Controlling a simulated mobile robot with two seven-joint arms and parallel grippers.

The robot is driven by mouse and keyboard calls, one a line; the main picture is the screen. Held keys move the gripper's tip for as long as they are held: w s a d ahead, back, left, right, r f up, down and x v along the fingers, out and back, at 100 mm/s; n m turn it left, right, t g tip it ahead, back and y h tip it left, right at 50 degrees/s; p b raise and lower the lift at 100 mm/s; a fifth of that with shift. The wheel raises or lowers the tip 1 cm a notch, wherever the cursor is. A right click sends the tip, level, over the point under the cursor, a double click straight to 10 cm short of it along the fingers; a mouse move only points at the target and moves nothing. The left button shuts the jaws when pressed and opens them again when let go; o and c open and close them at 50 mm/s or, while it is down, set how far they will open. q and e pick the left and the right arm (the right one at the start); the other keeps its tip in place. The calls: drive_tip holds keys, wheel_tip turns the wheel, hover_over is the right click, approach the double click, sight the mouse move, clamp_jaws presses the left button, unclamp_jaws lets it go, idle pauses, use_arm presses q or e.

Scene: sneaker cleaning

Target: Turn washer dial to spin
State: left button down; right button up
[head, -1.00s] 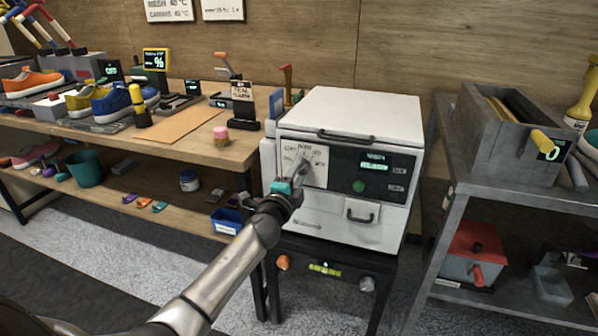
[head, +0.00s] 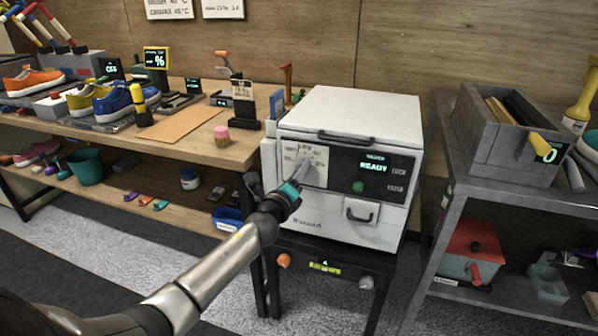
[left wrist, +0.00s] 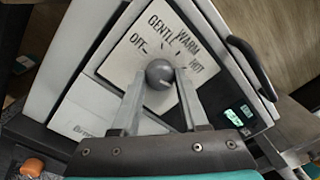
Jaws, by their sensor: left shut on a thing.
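The white washer (head: 345,238) stands on a dark stand, and its display (head: 374,167) reads READY. Its pale dial plate (head: 290,151) is at the left of the front panel. In the left wrist view the round grey dial knob (left wrist: 160,73) sits on the plate, with OFF, GENTLE, WARM and HOT readable around it. No spin label is readable, and I cannot tell the knob's setting. My left gripper (head: 302,172) is shut on the knob, one finger on each side in the left wrist view (left wrist: 160,82). My right gripper is not in view.
A wooden bench (head: 178,153) with sneakers is at the left. A grey metal shelf (head: 478,190) with a grey bin (head: 508,148) stands close at the right. The washer has a green button (head: 358,186) and a front handle. Orange and grey knobs show on the stand.

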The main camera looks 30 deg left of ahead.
use_arm(q)
drive_tip(key=shift+m, duration=0.5)
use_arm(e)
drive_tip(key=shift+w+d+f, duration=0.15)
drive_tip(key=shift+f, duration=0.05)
use_arm(q)
drive_tip(key=c, duration=0.8)
unclamp_jaws()
drive_tip(key=shift+o, duration=1.9)
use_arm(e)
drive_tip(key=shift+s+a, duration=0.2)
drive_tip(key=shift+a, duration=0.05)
use_arm(q)
drive_tip(key=p+v, duration=0.2)
drive_tip(key=v, duration=1.3)
drive_tip(key=shift+s, duration=0.15)
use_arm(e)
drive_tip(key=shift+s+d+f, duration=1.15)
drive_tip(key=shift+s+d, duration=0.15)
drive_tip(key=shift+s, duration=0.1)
